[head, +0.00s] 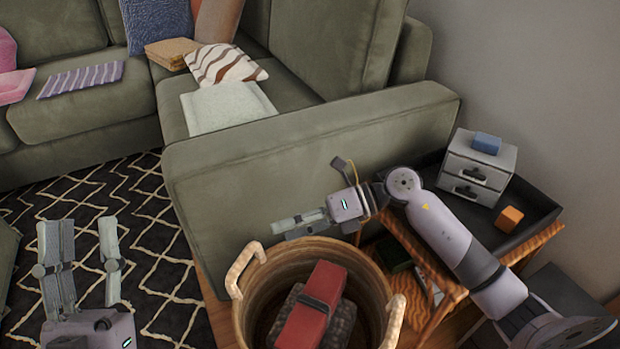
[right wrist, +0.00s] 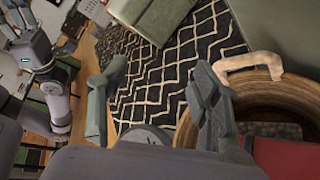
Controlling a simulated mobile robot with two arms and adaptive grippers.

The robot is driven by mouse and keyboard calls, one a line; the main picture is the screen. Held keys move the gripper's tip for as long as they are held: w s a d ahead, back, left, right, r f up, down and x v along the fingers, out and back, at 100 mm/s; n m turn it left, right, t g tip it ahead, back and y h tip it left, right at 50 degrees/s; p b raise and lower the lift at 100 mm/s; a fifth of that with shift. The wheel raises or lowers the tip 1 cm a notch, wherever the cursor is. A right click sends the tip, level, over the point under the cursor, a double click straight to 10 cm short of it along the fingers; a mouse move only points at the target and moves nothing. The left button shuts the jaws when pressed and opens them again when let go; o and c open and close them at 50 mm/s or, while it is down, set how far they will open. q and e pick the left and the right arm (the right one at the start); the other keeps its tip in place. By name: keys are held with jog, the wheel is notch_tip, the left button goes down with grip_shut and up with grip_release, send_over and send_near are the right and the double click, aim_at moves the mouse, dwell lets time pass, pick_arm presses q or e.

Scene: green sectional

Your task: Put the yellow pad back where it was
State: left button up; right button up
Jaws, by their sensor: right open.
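A small orange-yellow block (head: 510,218), the nearest match to the yellow pad, sits in the black tray (head: 543,209) on the wooden side table, in front of a small grey drawer box. A blue pad (head: 487,143) lies on top of the drawer box (head: 478,170). My right gripper (head: 300,222) is open and empty beside the sofa arm, above the basket's far rim. It also shows open in the right wrist view (right wrist: 158,72), with rug behind its fingers. My left gripper (head: 82,240) is open and empty over the rug.
A wicker basket (head: 250,285) holding a red item (head: 312,300) stands between the sofa arm (head: 310,150) and my base. The green sectional carries cushions and folded cloths. My right arm passes over the side table's near left part. The patterned rug (head: 150,240) is open floor.

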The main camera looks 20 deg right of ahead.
jog(key=s+a+r+m+t+y, duration=0.3)
jog(key=s+a+r+m+y, duration=0.15)
jog(key=r, duration=0.35)
jog(key=s+a+r+m+t+y, duration=0.3)
jog(key=s+r+m+y, duration=0.2)
jog(key=r, duration=0.3)
jog(key=d+r+m+t+h, duration=0.1)
jog(key=d+m+t+h, duration=0.2)
jog(key=m+t+h, duration=0.5)
jog(key=d+r+m+t+h, duration=0.2)
jog(key=m+t+h, duration=0.6)
jog(key=m, duration=1.1)
jog(key=shift+d+r+t, duration=0.3)
jog(key=shift+d+t, duration=0.1)
jog(key=shift+d, duration=0.8)
jog(key=shift+h, duration=0.25)
